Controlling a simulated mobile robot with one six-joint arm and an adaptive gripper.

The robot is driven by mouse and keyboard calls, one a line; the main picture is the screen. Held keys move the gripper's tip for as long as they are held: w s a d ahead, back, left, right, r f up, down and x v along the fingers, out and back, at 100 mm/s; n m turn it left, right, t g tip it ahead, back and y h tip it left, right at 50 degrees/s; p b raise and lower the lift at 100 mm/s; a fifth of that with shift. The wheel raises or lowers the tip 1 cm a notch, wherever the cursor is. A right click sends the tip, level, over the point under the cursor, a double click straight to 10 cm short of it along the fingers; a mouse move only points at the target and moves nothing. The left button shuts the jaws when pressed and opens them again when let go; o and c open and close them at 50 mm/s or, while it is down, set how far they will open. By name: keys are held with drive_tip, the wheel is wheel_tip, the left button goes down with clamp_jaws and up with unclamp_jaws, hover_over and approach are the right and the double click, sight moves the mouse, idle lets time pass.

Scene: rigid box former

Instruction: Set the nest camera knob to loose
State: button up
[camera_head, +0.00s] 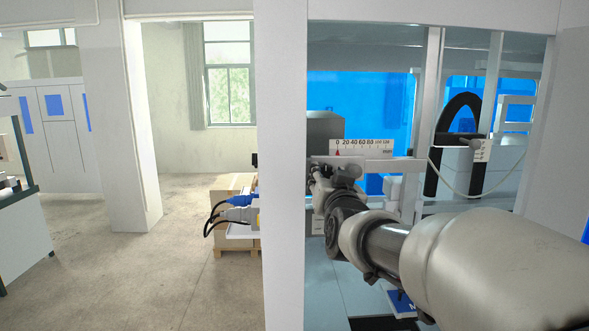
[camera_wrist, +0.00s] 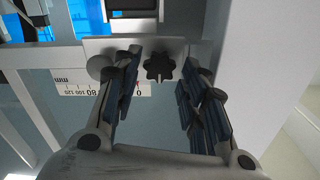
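A black star-shaped knob (camera_wrist: 158,67) is in the wrist view, on a light grey plate (camera_wrist: 98,46). My gripper (camera_wrist: 160,84) is open, with one finger to the left of the knob and one to the right. A gap shows on both sides, and I cannot tell its depth from the knob. A white mm scale (camera_wrist: 75,87) lies just left of the knob. In the head view the scale (camera_head: 362,147) has a red pointer near 0, and my gripper (camera_head: 330,172) is just below it. The knob is hidden there. No loose or tight marking is readable.
A white machine post (camera_head: 280,165) stands left of my arm. Frame uprights (camera_head: 428,100) and a black arch-shaped part (camera_head: 459,115) are to the right. In the wrist view a pale panel (camera_wrist: 250,60) rises close to the right finger.

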sight(325, 171)
drive_tip(key=shift+w, duration=1.2)
drive_tip(key=shift+c, duration=0.4)
drive_tip(key=c, duration=0.7)
